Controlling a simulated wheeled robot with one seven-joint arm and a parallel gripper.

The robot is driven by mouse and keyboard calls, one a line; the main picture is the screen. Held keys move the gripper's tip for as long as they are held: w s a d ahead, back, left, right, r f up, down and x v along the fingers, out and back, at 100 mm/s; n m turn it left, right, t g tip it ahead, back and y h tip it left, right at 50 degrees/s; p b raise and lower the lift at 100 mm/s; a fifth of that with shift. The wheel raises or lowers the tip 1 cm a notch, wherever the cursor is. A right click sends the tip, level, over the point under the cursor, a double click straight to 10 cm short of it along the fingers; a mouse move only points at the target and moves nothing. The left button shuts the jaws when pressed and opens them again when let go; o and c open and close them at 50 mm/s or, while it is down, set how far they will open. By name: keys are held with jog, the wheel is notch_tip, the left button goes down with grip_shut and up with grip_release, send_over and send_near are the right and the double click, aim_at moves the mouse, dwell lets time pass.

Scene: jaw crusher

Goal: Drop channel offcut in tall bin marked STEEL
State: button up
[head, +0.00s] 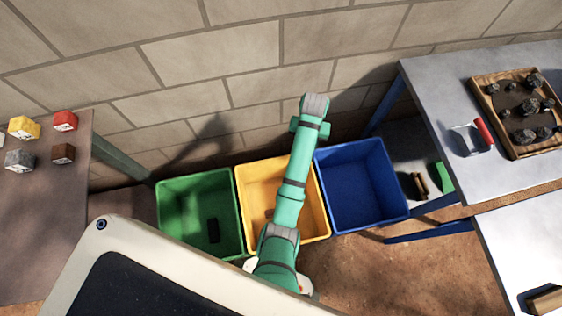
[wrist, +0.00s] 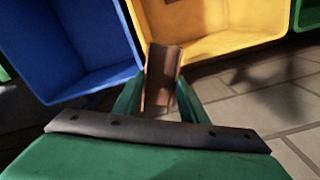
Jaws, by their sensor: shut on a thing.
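My gripper (wrist: 158,94) is shut on a rusty brown channel offcut (wrist: 162,70), which sticks out beyond the two green fingers in the wrist view. The offcut shows in front of the yellow bin (wrist: 215,45), near the gap between it and the blue bin (wrist: 115,78). In the head view my arm reaches over the yellow bin (head: 249,205) towards the wall; the fingers and offcut are hidden there. The blue bin (head: 352,150) is right of it and the green bin (head: 170,184) left. I can read no STEEL mark on any bin.
A left table (head: 40,225) holds several small coloured blocks. A grey table (head: 440,85) on the right carries a wooden tray of rocks (head: 508,150) and a red-handled tool (head: 484,131). The block wall (head: 220,50) stands close behind the bins.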

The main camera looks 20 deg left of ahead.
jog(key=s+a+f, duration=0.3)
jog(key=s, duration=0.3)
jog(key=s+a+f, duration=0.4)
jog(key=s, duration=0.3)
jog(key=shift+s+a+f+m, duration=0.1)
jog(key=shift+s+f+m, duration=0.6)
jog(key=shift+f+m, duration=2.5)
jog(key=shift+s+a+f+m, duration=0.1)
jog(key=shift+s+f+m, duration=0.8)
jog(key=shift+f, duration=4.25)
jog(key=shift+s+a+f+m, duration=0.1)
jog(key=shift+s+f+m, duration=0.45)
jog(key=shift+f+m, duration=2.7)
notch_tip(320, 180, down, 2)
jog(key=shift+f+n, duration=0.1)
jog(key=shift+n, duration=0.75)
jog(key=o, duration=1.4)
jog(key=shift+o, duration=0.2)
